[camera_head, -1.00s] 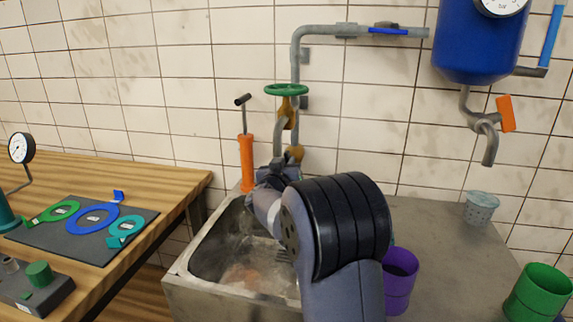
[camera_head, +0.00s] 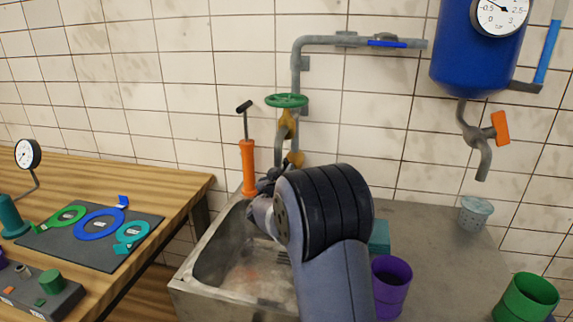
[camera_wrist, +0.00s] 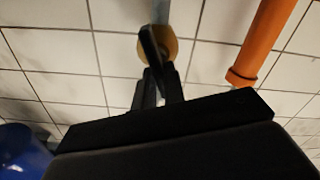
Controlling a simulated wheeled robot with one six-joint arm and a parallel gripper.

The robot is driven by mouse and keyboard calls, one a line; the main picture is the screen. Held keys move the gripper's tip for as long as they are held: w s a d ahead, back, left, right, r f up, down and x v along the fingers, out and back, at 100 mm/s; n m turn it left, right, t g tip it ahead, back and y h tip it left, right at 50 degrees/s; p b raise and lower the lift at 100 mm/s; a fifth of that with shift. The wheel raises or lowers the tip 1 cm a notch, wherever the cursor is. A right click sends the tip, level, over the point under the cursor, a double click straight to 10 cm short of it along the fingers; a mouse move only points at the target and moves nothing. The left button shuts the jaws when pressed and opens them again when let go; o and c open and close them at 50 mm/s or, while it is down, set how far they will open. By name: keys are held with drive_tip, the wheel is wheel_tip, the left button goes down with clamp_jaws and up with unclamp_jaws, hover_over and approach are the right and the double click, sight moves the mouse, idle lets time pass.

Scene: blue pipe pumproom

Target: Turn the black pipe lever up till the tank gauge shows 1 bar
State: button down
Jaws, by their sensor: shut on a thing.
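The black lever (camera_wrist: 152,46) shows in the wrist view in front of a brass valve body (camera_wrist: 172,48) on the pipe. My gripper (camera_wrist: 158,82) is shut on the lever, its dark fingers either side of the near end. In the head view my gripper (camera_head: 266,184) is at the pipe's lower end, and my wrist hides most of the lever. The tank gauge (camera_head: 501,11) is on the blue tank (camera_head: 476,55) at the upper right. Its needle points up and left, just above the 0.5 mark; the dial's top is cut off.
A green handwheel (camera_head: 287,100) is above the brass valve, and an orange hand pump (camera_head: 248,167) stands left of my gripper. A metal sink (camera_head: 215,250) lies below. A purple cup (camera_head: 391,285) stands right of my arm. A blue-handled valve (camera_head: 388,44) is on the upper pipe.

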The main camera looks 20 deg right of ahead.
drive_tip(key=c, duration=1.5)
unclamp_jaws()
drive_tip(key=v, duration=1.1)
drive_tip(key=shift+w, duration=0.1)
drive_tip(key=b+x, duration=0.1)
drive_tip(key=x, duration=0.9)
drive_tip(key=shift+w+d+f+b, duration=0.1)
drive_tip(key=shift+w+d+b, duration=0.15)
drive_tip(key=shift+d+b, duration=0.05)
